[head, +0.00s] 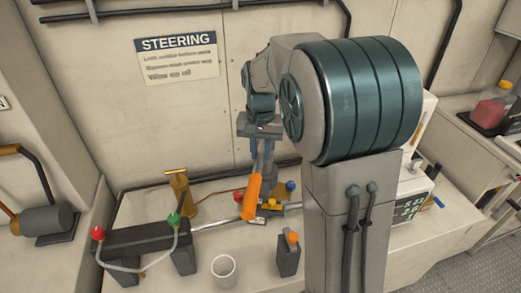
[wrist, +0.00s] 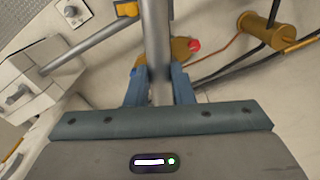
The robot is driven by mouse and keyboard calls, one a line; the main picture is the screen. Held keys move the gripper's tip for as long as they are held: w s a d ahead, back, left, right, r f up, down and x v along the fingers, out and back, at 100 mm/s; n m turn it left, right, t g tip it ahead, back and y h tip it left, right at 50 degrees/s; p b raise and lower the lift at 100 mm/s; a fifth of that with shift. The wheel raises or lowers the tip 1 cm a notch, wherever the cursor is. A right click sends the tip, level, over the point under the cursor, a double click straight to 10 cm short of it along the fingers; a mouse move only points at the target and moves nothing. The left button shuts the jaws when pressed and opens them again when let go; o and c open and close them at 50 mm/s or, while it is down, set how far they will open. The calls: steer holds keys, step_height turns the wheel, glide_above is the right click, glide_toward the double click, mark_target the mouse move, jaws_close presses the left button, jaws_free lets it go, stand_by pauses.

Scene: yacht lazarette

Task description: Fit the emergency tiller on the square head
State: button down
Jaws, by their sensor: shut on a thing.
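My gripper (head: 261,150) is above the bench in the middle of the head view, with its blue fingers pointing down. It is shut on the emergency tiller, whose orange grip (head: 251,198) hangs below the fingers. In the wrist view the tiller's grey metal bar (wrist: 157,45) runs between the two blue fingers (wrist: 159,84) and out of the top of the picture. The square head cannot be made out for certain; the tiller and my arm cover part of the fittings behind the grip.
A white cup (head: 223,268) and a dark can with an orange cap (head: 288,256) stand in front. A brass cylinder (head: 180,192) stands behind. Hoses cross the bench.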

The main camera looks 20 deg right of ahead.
steer(key=shift+f+b, duration=0.85)
steer(key=shift+f, duration=0.25)
stand_by(0.5)
steer(key=c, duration=1.2)
jaws_free()
steer(key=shift+o, duration=0.2)
step_height(320, 180, up, 14)
steer(key=shift+b, duration=0.3)
steer(key=shift+s+f, duration=0.1)
steer(key=s+f+n+t, duration=0.1)
steer(key=s+f+n, duration=0.1)
steer(key=s+f, duration=0.4)
steer(key=s+f+n+t, duration=0.2)
steer(key=s+f, duration=0.4)
steer(key=s, duration=0.9)
steer(key=shift+n, duration=0.4)
